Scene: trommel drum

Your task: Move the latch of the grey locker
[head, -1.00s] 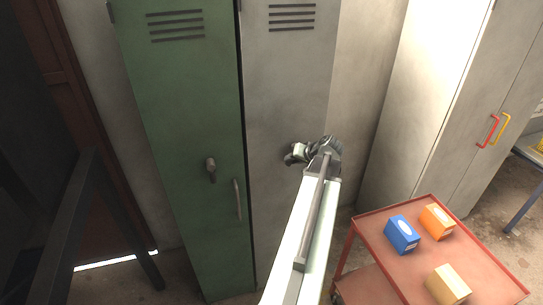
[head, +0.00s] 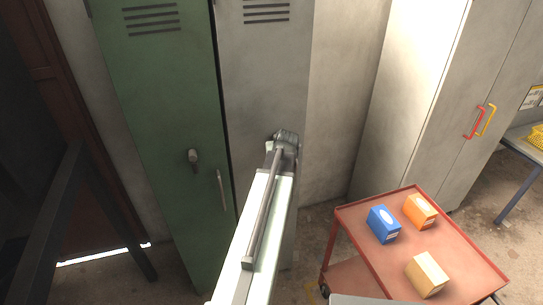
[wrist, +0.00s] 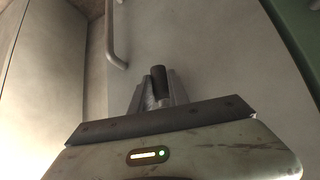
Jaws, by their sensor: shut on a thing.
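The grey locker (head: 262,75) stands right of the green one in the head view. Its door fills most of the wrist view (wrist: 205,55). The latch (wrist: 158,78) shows in the wrist view as a short dark stub between the fingertips. My gripper (wrist: 157,92) is shut on it, close to the door face. A bar handle (wrist: 112,40) on the grey door lies up and left of the latch in that view. In the head view my wrist hides the latch, the handle and the fingers.
The green locker (head: 165,110) with its own latch (head: 193,158) and handle (head: 222,190) adjoins on the left. A red trolley (head: 345,216) with blue, orange and tan boxes stands close on the right. A tall pale cabinet (head: 410,110) stands behind it.

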